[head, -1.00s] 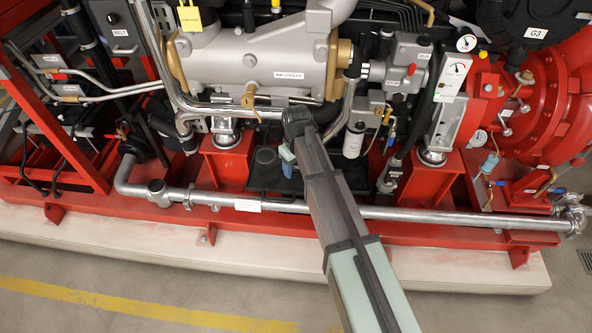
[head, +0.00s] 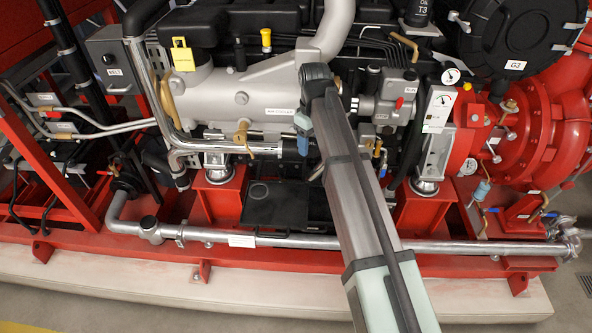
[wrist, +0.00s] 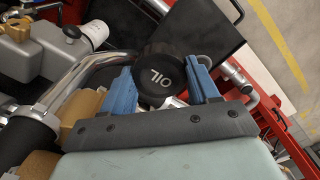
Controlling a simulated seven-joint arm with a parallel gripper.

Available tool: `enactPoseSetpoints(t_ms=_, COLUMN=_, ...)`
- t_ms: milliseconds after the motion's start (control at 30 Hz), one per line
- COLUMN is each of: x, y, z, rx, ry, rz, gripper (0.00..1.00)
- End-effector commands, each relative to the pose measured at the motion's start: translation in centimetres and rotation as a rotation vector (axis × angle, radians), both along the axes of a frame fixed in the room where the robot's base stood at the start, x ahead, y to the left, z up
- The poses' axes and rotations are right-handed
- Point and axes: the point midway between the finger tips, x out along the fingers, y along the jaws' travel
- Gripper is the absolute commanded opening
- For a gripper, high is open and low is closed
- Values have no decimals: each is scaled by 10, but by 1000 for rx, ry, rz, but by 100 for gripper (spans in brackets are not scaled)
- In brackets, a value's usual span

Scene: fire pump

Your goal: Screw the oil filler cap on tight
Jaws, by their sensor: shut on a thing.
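The oil filler cap (wrist: 167,76) is black, round and ribbed, with white letters OIL on its face. In the wrist view it sits between the two blue fingers of my gripper (wrist: 161,80), which is shut on it. In the head view my gripper (head: 303,133) is in front of the engine, above the black tray (head: 290,212). The cap appears held in the air, apart from the tray. I cannot make out the cap in the head view, and I cannot tell where the filler opening is.
Close around my gripper are the silver cooler body (head: 210,98), a bent steel pipe (head: 160,95) and a brass valve (head: 242,135). A yellow-topped dipstick (head: 266,40) and a yellow tag (head: 182,55) stand above. A long horizontal pipe (head: 300,240) runs along the front.

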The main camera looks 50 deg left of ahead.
Motion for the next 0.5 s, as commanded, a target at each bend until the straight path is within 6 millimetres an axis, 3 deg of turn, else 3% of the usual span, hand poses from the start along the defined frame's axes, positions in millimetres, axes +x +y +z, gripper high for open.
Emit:
enactPoseSetpoints(t_ms=100, x=27, y=-3, z=41, rx=3, ry=-2, rz=14, gripper=25)
enactPoseSetpoints(t_ms=500, x=107, y=-21, z=160, rx=2, ry=-2, rz=39, gripper=25)
